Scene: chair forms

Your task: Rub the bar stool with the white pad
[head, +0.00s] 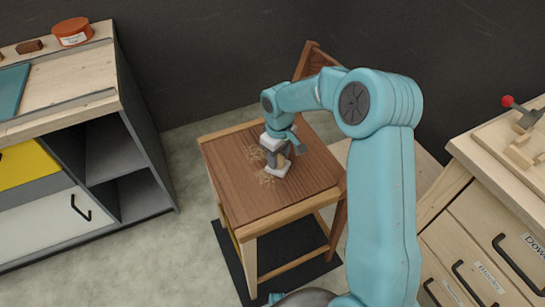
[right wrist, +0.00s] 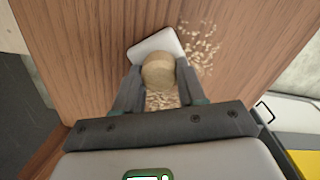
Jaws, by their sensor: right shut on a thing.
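The bar stool (head: 228,180) stands in the middle of the head view, with a brown wooden seat, lighter edge strips and a backrest at the far side. Pale scuffed patches (head: 254,153) mark its seat. My right gripper (head: 279,157) points down over the seat and is shut on the round wooden knob of the white pad (head: 276,168). In the right wrist view the white pad (right wrist: 155,43) lies on or just over the seat, and pale flecks (right wrist: 197,45) show beside it and between the fingers. My left gripper is not in view.
A workbench (head: 62,103) with open shelves stands at the left, carrying an orange tin (head: 73,32). A drawer cabinet (head: 480,228) with a red-knobbed tool on top stands at the right. A dark mat (head: 290,250) lies under the stool. Floor is clear between workbench and stool.

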